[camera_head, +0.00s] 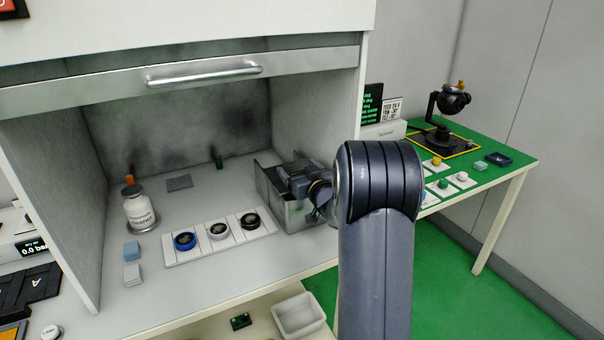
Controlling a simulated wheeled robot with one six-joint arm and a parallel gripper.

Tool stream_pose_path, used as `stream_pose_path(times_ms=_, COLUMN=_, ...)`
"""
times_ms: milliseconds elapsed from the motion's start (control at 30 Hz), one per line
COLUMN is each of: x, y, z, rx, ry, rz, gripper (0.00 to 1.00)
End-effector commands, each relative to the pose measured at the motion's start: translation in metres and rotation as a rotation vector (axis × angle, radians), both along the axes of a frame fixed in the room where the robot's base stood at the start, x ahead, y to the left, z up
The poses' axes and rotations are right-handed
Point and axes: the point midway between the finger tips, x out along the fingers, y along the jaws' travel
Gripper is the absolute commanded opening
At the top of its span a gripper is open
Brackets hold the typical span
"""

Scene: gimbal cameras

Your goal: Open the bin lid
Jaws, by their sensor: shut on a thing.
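The bin (289,217) is a grey metal box at the right end of the cabinet floor. A flat grey panel, which looks like its lid (266,181), stands tilted up at the bin's left side. My gripper (290,180) is over the top of the bin, reaching in from the right. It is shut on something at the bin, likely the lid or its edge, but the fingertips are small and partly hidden. My own arm covers the bin's right side.
A white rack with three round lens-like parts (218,230) lies left of the bin. A white bottle (139,208) stands at the cabinet's left. The raised sash with its handle (203,74) hangs above the opening. A green-topped table (500,155) stands at right.

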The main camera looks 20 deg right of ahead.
Motion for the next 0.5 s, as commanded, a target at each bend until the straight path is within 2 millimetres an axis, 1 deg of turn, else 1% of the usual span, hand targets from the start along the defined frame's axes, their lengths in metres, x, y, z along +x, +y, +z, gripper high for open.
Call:
stream_pose_path(times_ms=133, x=-0.0002, y=0.0017, z=-0.0004, rx=-0.001, ry=0.0, rz=0.004, gripper=0.41)
stream_pose_path(times_ms=167, x=-0.0002, y=0.0017, z=-0.0004, rx=-0.001, ry=0.0, rz=0.004, gripper=0.82)
stream_pose_path(times_ms=267, x=-0.0003, y=0.0015, z=-0.0004, rx=-0.001, ry=0.0, rz=0.003, gripper=0.91)
stream_pose_path(times_ms=500, x=-0.0009, y=0.0007, z=-0.0002, rx=0.0, ry=0.0, rz=0.002, gripper=0.91)
